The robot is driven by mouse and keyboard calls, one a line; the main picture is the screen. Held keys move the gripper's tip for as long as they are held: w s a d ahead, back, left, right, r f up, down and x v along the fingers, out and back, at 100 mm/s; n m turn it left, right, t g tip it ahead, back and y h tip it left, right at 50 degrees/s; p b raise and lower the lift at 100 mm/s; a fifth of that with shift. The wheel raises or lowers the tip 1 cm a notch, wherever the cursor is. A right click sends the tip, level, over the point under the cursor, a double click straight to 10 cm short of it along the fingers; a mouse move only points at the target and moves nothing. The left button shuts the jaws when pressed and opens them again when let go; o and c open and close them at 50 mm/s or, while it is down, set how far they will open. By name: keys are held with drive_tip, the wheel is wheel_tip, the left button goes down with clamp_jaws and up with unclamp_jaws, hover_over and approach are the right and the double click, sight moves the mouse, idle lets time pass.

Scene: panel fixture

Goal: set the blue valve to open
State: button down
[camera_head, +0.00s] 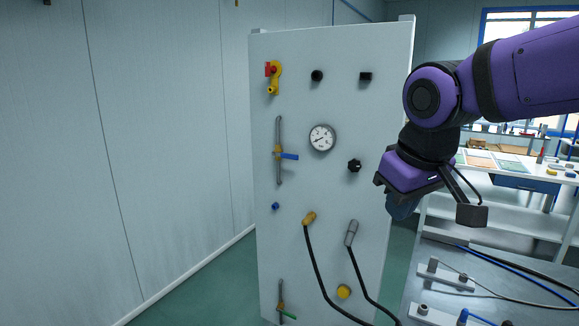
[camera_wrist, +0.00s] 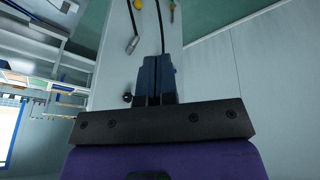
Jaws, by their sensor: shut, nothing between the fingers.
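The blue valve (camera_head: 288,156) is a blue lever on a vertical grey pipe at the left of the white panel (camera_head: 340,195) in the head view. Its lever points right, roughly across the pipe, tilted slightly down. My gripper (camera_head: 402,206) is in front of the panel's right edge, to the right of the valve and apart from it. In the wrist view its dark fingers (camera_wrist: 154,62) are together and empty. I cannot make out the blue valve there; the fingers and gripper body cover part of the panel.
The panel also carries a yellow valve with red (camera_head: 273,77), a gauge (camera_head: 322,137), a black knob (camera_head: 355,166), a green-handled valve (camera_head: 285,314) and two hanging cables (camera_head: 318,265). A grey bench (camera_head: 470,260) with fittings stands at right. Open space lies before the panel.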

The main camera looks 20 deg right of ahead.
sight(285, 155)
drive_tip(key=w+d+f+n+g+h, duration=0.25)
drive_tip(key=w+d+h, duration=0.2)
drive_tip(key=w, duration=0.45)
drive_tip(key=w+d+f+n+g+h, duration=0.25)
drive_tip(key=w+f+h, duration=0.2)
drive_tip(key=w, duration=0.45)
drive_tip(key=w+d+f+n+g+h, duration=0.25)
drive_tip(key=w+d+h, duration=0.2)
drive_tip(key=w, duration=0.55)
drive_tip(key=w+a+f+n+t+h, duration=0.3)
drive_tip(key=w+a+f+n+t, duration=0.35)
drive_tip(key=w+n+t, duration=0.3)
drive_tip(key=w+a+f+n+t+h, duration=0.4)
drive_tip(key=w+a+f+n+t, duration=0.2)
drive_tip(key=w+a+n+t, duration=0.4)
drive_tip(key=w+d+r, duration=0.1)
drive_tip(key=d+r, duration=0.1)
drive_tip(key=r, duration=0.1)
drive_tip(key=w+d+r+m, duration=0.1)
drive_tip(key=d+r, duration=0.2)
drive_tip(key=r, duration=0.1)
drive_tip(key=w+d+r+m, duration=0.1)
drive_tip(key=d+r, duration=0.1)
drive_tip(key=r, duration=0.2)
drive_tip(key=shift+d+r+t, duration=0.2)
drive_tip(key=shift+t, duration=0.2)
